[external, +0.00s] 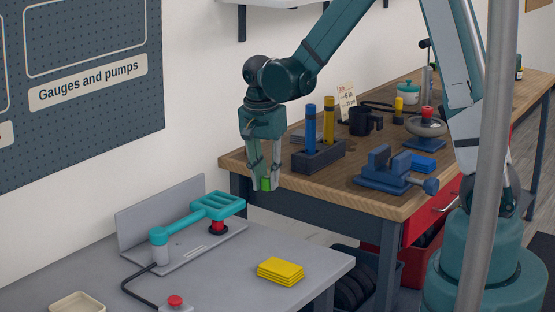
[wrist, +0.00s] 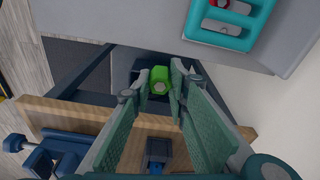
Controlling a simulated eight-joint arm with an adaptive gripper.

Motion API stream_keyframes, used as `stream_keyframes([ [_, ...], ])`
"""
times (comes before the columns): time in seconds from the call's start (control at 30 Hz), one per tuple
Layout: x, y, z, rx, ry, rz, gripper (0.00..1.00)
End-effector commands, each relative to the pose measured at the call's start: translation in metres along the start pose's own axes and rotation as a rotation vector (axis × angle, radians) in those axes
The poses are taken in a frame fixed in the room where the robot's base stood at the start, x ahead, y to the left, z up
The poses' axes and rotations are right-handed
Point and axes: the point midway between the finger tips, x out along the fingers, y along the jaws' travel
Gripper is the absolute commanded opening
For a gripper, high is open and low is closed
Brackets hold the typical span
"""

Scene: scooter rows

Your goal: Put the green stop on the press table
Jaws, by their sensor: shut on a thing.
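The green stop (external: 266,184) is a small bright green piece between the fingertips of my gripper (external: 265,182). The press table (external: 230,272) is the grey table at lower left. It bears a teal-handled press (external: 200,216). In the wrist view the grey table (wrist: 130,18) is at the top, with part of the teal handle (wrist: 235,20).
On the grey table lie a stack of yellow pads (external: 280,271), a red button (external: 175,301) and a cream tray (external: 77,305). The wooden bench (external: 345,190) holds a block with blue and yellow posts (external: 318,154) and a blue vise (external: 388,168). The grey table's front middle is clear.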

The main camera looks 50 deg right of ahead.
Motion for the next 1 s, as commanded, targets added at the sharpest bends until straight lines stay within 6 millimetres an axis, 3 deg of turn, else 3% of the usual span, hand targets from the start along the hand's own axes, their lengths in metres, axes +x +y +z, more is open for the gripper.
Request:
stream_keyframes([
  [0.3, 0.003, 0.057, 0.041, 0.013, 0.000, 0.003, 0.09],
  [0.5, 0.006, 0.084, 0.058, 0.021, 0.001, 0.004, 0.09],
  [0.7, 0.007, 0.099, 0.066, 0.025, 0.001, 0.004, 0.09],
  [1.0, 0.006, 0.101, 0.067, 0.026, 0.001, 0.004, 0.09],
])
